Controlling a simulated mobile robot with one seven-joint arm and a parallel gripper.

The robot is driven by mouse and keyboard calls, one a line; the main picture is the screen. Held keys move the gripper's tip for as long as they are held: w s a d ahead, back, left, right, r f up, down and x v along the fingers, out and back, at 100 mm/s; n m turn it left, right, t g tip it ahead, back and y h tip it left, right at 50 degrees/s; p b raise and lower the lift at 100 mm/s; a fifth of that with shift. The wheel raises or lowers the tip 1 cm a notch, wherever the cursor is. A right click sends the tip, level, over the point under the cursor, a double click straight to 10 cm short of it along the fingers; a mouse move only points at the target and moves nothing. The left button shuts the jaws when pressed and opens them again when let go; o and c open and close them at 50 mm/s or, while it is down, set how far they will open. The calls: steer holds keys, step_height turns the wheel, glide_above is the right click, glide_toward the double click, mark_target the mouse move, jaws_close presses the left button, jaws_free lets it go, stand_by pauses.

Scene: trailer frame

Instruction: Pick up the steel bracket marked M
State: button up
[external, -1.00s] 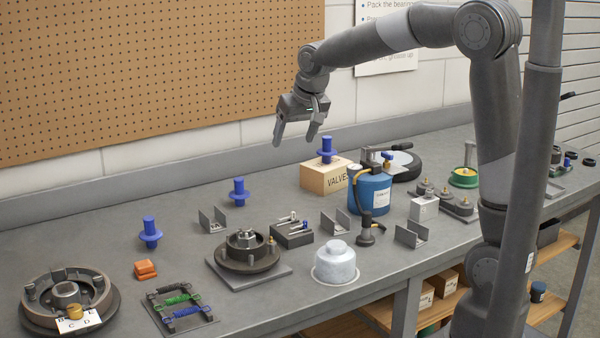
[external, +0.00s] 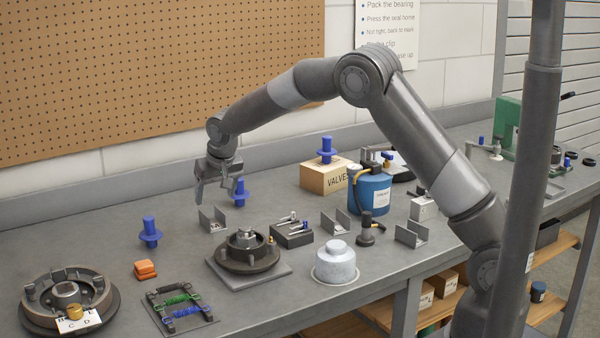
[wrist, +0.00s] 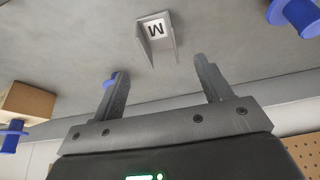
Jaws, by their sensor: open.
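The steel bracket marked M (external: 207,221) is a small grey U-shaped channel on the bench, left of centre in the external view. In the wrist view the bracket (wrist: 157,42) is at the top middle, with a white label bearing a black M. My gripper (external: 214,191) is open and empty, pointing down a little above and behind the bracket. In the wrist view the fingers (wrist: 160,70) are wide apart, with the bracket beyond their tips and not between them.
A blue flanged part (external: 240,190) stands close behind my gripper, and another blue part (external: 150,233) is to the left. Two similar brackets (external: 335,226) (external: 411,236) are further right. A hub on a plate (external: 245,252) is in front.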

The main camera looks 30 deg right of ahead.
mark_target(213, 224)
steer(key=x, duration=0.8)
steer(key=shift+c, duration=0.3)
steer(key=c, duration=1.2)
